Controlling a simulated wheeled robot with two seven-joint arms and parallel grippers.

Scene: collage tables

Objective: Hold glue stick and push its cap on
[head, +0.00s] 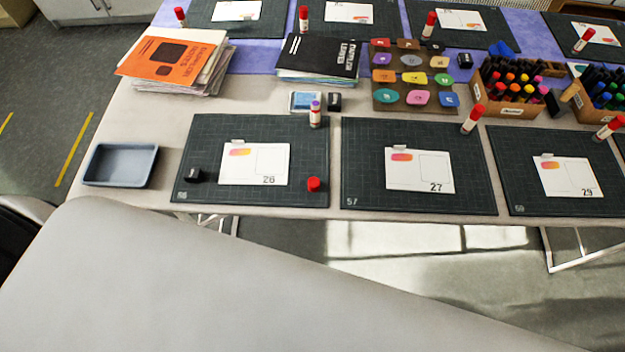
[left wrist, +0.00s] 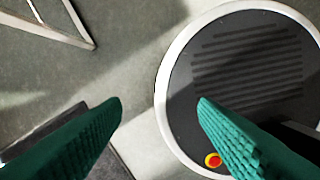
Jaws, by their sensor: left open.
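A loose red cap (head: 313,184) sits near the front right corner of the same mat, apart from the stick. My left gripper (left wrist: 160,101) shows only in its wrist view, with green ribbed fingers wide apart. My right gripper is in neither view.
A black block (head: 194,175) sits on the mat's left side, beside card 26 (head: 254,164). A blue ink pad (head: 304,101) and a black stamp (head: 334,102) lie behind the glue stick. A grey tray (head: 121,165) stands at left. Another mat (head: 418,190) lies close on the right.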

